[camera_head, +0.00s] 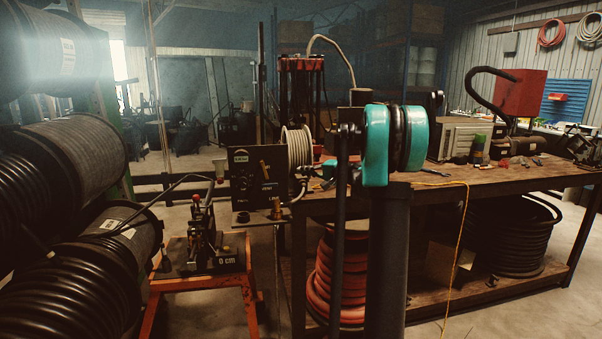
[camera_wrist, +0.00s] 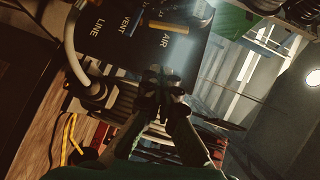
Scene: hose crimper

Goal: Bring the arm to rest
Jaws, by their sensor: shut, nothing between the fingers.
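My gripper (camera_wrist: 163,82) shows in the wrist view with its two dark fingers together and nothing held between them. Beyond the fingertips is a black valve panel (camera_wrist: 118,45) marked LINE, VENT and AIR. The fingertips appear in front of its lower edge; I cannot tell the gap. A yellow lever (camera_wrist: 168,25) shows near the AIR label. In the head view the same panel (camera_head: 240,188) stands left of my teal arm joint.
A wooden workbench (camera_head: 480,185) runs to the right, with a red box (camera_head: 521,93) on it. A coil of pale hose (camera_head: 299,148) sits beside the panel. An orange stand (camera_head: 203,284) is at lower left, near large black hose reels (camera_head: 75,155). A grey hose (camera_wrist: 72,45) hangs beside the panel.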

